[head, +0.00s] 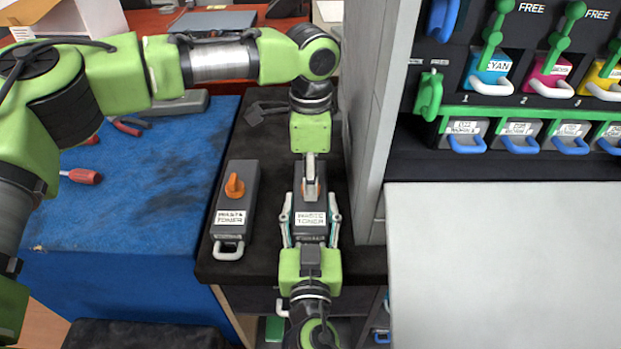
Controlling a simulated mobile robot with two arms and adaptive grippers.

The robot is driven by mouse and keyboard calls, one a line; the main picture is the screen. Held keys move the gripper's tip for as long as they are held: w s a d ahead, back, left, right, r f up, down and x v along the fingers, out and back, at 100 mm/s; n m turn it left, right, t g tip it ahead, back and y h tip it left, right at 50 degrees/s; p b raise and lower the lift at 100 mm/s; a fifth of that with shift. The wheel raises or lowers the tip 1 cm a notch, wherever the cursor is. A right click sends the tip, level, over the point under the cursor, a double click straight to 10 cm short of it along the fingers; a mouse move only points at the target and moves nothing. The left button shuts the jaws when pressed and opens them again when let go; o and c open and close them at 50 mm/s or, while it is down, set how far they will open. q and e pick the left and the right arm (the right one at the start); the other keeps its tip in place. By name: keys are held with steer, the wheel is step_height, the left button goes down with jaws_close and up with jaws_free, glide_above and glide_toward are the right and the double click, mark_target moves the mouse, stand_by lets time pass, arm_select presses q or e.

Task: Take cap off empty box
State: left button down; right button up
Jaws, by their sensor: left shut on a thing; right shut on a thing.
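A dark grey box (311,234) with a white WASTE TONER label stands on the dark counter. My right gripper (311,208) comes from the front and is shut on this box, one finger along each long side. My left gripper (310,186) reaches down from the back over the top of the same box. It is shut at the place of the cap, and its fingers hide nearly all of the cap. A second WASTE TONER box (232,200) stands to the left, apart from both grippers, with an orange cap (235,186) on top.
A grey cabinet wall (370,120) rises close on the right of the held box. Beyond it are a rack with coloured cartridges (487,70) and a pale flat surface (500,260). A blue-covered table (150,190) with a screwdriver (82,176) lies left.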

arm_select(q)
steer(key=shift+r, duration=0.2)
steer(key=shift+r, duration=0.95)
steer(key=shift+r, duration=2)
arm_select(e)
steer(key=o, duration=1.7)
steer(key=shift+c, duration=0.2)
steer(key=shift+s, duration=0.15)
